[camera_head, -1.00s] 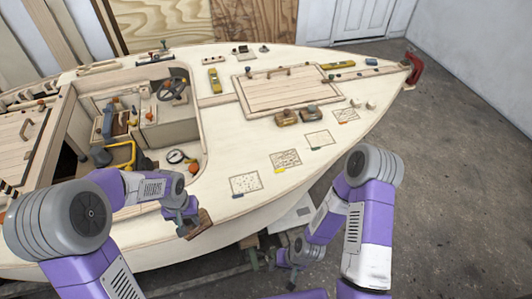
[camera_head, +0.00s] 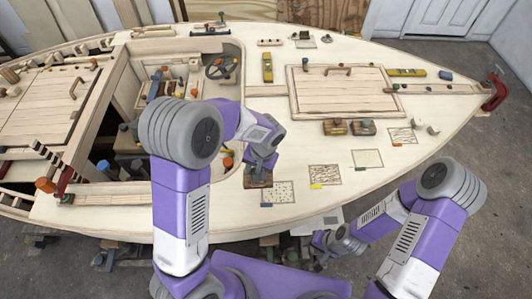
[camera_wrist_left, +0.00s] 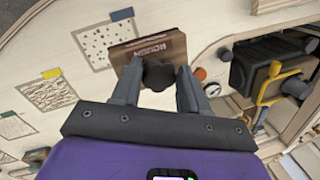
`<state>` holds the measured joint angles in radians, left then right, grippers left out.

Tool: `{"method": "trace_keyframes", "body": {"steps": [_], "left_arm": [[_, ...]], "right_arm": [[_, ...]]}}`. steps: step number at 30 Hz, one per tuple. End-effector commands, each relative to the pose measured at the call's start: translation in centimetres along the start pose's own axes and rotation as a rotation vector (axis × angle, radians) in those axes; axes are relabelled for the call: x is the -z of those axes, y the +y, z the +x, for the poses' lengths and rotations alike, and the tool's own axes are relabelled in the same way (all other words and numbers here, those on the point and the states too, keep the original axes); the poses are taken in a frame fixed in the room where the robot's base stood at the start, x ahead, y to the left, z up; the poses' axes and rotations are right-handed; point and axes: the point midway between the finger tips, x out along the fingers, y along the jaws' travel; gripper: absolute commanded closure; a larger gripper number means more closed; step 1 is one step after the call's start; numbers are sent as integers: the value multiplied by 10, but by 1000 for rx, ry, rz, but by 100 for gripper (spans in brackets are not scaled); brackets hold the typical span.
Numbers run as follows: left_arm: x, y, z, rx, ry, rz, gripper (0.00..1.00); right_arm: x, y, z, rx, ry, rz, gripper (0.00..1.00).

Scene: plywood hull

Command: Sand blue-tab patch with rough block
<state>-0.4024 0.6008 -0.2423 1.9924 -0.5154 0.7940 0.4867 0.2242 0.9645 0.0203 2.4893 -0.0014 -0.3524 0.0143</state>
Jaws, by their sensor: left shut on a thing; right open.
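My left gripper (camera_head: 262,164) is shut on the rough block (camera_head: 258,180), a brown block whose side reads "ROUGH" in the left wrist view (camera_wrist_left: 150,50). The blue-tab patch (camera_head: 280,192) is a speckled rectangle near the hull's front edge, with its blue tab at the lower left corner. The block is at the patch's left side. In the left wrist view it overlaps an edge of the patch (camera_wrist_left: 98,44); whether it touches the deck I cannot tell. My right gripper (camera_head: 324,244) is open and empty, low beyond the hull's front edge.
Yellow-tab (camera_head: 324,176), green-tab (camera_head: 367,159) and orange-tab (camera_head: 402,136) patches lie to the right. Two more blocks (camera_head: 334,128) (camera_head: 363,127) stand by the hatch (camera_head: 340,88). The open cockpit (camera_head: 165,85) is left of my left gripper.

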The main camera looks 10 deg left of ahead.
Motion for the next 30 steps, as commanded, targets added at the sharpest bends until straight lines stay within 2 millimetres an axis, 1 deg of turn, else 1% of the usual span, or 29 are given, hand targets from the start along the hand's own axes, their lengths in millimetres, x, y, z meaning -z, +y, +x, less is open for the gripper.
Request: {"method": "trace_keyframes", "body": {"steps": [1, 3, 6, 11, 21, 24, 30], "left_arm": [[2, 7, -17, 42, -5, 29, 100], [4, 13, -27, 88, -12, 47, 100], [6, 17, -31, 125, -15, 59, 100], [7, 19, -20, 131, -16, 59, 100], [10, 25, 15, 129, -17, 60, 100], [10, 25, 19, 129, -16, 59, 100], [10, 25, 18, 128, -16, 59, 100]], "right_arm": [[-1, -5, -13, 0, -1, 1, 57], [-2, -7, -19, 0, -2, 1, 57], [-2, -7, -20, -1, -2, 1, 57], [-1, -4, -11, -1, -2, 1, 57], [0, 5, 12, -1, -2, 1, 57], [0, 6, 15, -1, -2, 1, 57], [0, 5, 14, 0, -2, 1, 57]]}}
